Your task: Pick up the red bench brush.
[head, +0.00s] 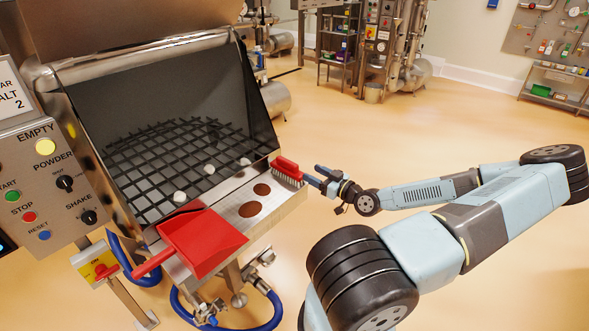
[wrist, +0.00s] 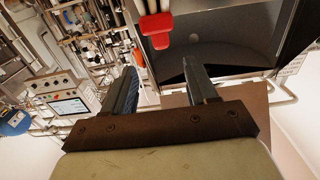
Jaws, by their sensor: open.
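The red bench brush (head: 287,167) lies at the right end of the hopper's metal front ledge in the head view. Its red back is up and its pale bristles face down. From this angle I cannot tell whether a finger touches the brush. In the wrist view, my gripper (wrist: 158,66) shows two spread dark fingers with nothing between them. A red thing (wrist: 157,30) shows beyond the fingertips; I cannot tell whether it is the brush.
A red dustpan (head: 205,243) lies on the ledge's front left part. Two brown discs (head: 250,209) sit between it and the brush. The hopper's black grate (head: 160,160) holds a few white lumps. A control panel (head: 60,180) stands at left. Floor to the right is open.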

